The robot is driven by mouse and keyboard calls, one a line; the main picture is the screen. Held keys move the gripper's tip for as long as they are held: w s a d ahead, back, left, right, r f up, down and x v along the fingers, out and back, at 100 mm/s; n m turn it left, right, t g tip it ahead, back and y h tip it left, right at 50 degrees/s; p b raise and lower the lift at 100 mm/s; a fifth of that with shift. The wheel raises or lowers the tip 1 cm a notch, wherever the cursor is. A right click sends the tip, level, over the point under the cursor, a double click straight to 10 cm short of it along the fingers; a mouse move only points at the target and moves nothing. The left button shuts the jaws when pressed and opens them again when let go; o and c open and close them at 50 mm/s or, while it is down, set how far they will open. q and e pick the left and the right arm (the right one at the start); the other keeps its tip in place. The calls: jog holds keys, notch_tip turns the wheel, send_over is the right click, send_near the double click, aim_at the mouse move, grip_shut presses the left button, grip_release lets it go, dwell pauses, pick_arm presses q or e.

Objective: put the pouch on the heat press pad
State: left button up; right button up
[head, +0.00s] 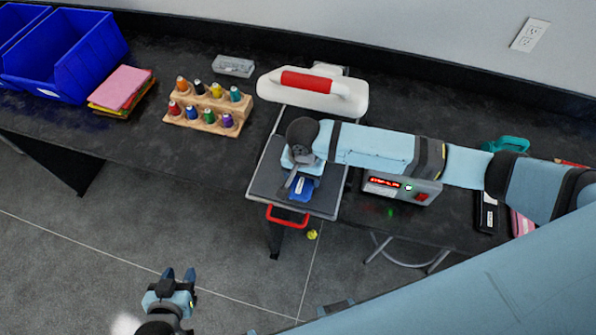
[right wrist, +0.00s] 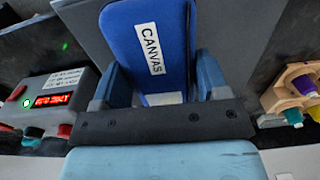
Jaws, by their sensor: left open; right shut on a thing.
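The blue pouch (head: 301,193) carries a white label reading CANVAS, which is clear in the right wrist view (right wrist: 179,42). My right gripper (head: 300,176) is shut on the pouch, with a finger at each side of it in the right wrist view (right wrist: 157,84). The pouch is over the front part of the dark grey heat press pad (head: 262,186). I cannot tell whether it touches the pad. My left gripper (head: 179,276) is open and empty, over the floor in front of the table.
The press has a white top with a red handle (head: 307,82) behind the pad and a red front handle (head: 287,216). A control box (head: 402,187) stands to the right. A thread rack (head: 208,110), folded cloths (head: 121,90) and blue bins (head: 69,52) stand to the left.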

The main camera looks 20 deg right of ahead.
jog(key=shift+w+a, duration=0.15)
jog(key=shift+w, duration=0.65)
jog(key=shift+w+a+f+p, duration=0.1)
jog(key=shift+w+f+p, duration=0.1)
jog(key=shift+f, duration=0.7)
jog(key=shift+w+f+p, duration=0.1)
jog(key=shift+w+f, duration=0.1)
jog(key=shift+f, duration=0.7)
jog(key=o, duration=0.9)
jog(key=shift+f, duration=0.1)
notch_tip(320, 180, up, 12)
jog(key=shift+r, duration=0.15)
